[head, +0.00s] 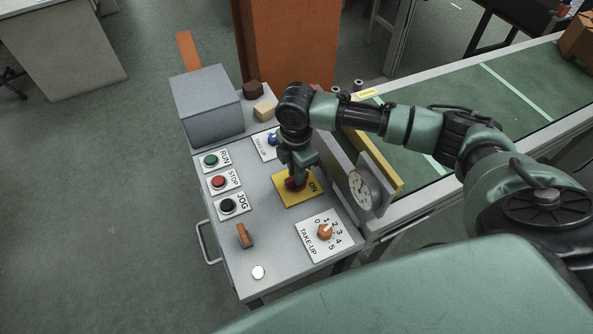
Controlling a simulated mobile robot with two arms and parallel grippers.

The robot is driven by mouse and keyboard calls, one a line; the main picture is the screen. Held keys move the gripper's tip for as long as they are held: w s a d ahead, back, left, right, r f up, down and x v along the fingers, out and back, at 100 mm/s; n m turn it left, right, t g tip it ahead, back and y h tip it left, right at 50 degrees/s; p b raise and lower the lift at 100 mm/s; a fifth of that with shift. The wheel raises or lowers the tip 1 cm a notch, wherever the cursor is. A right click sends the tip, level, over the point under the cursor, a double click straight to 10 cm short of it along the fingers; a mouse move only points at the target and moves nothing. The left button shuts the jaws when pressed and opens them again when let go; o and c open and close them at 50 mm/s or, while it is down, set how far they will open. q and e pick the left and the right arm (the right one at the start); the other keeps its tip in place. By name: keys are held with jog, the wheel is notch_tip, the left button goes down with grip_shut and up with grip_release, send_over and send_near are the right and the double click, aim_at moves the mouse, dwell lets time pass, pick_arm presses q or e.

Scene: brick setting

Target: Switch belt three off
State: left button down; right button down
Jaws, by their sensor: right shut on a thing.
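The grey control panel (262,240) stands at the near end of the green conveyor belt (465,95). On it a yellow plate (286,199) marked ON carries a red switch handle (294,184). My right gripper (297,178) points down over this plate and is shut on the red handle. The gripper hides much of the handle and part of the plate, so I cannot read the handle's position. My left gripper is not in view.
RUN (211,160), STOP (218,181) and JOG (227,205) buttons line the panel's left side. An orange TAKE-UP knob (325,231) and a round gauge (360,189) are close by. A grey box (207,106) and small blocks stand behind.

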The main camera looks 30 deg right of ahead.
jog(key=shift+d+r, duration=0.1)
jog(key=shift+r+n+p, duration=0.1)
jog(key=shift+n+p, duration=0.4)
jog(key=shift+p, duration=0.1)
jog(key=shift+n+p, duration=0.85)
jog(key=shift+n, duration=0.25)
jog(key=n+p, duration=0.1)
jog(key=n, duration=0.1)
jog(key=shift+w+n, duration=0.1)
jog(key=shift+n, duration=0.2)
jog(key=shift+n+p, duration=0.5)
jog(key=shift+n, duration=0.3)
jog(key=shift+d, duration=0.1)
jog(key=c, duration=1.5)
grip_release()
jog(key=shift+o, duration=0.7)
